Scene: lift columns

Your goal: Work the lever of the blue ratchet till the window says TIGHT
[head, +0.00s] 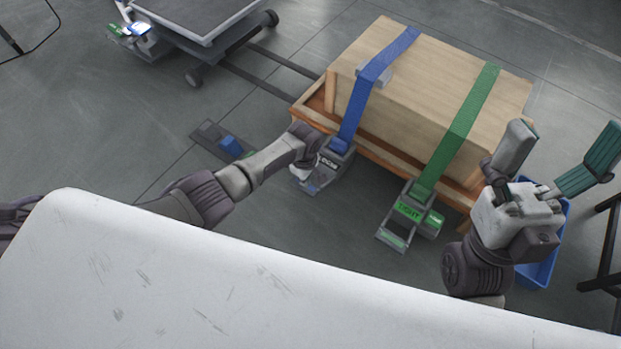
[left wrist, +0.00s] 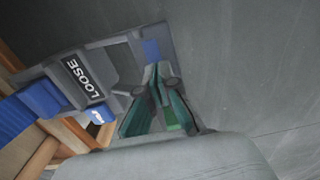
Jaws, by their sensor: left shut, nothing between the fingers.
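The blue ratchet (head: 338,162) sits at the lower end of the blue strap (head: 350,112) on the near side of the wooden crate. Its window reads LOOSE, clearest in the left wrist view (left wrist: 82,80). Its grey lever frame (head: 311,184) points toward me, partly covered by my left gripper (head: 302,166). In the left wrist view, my left gripper's green fingers (left wrist: 156,72) are together and empty, over or beside the lever frame with its blue part (left wrist: 151,50); contact is unclear. My right gripper (head: 556,160) is wide open and empty at the right.
The wooden crate (head: 440,75) also carries a green strap (head: 462,125) with a green ratchet (head: 408,212) reading TIGHT. A blue bin (head: 550,250) stands behind my right gripper. A dark plate with a blue part (head: 230,146) lies left on the floor. A cart (head: 215,35) stands behind.

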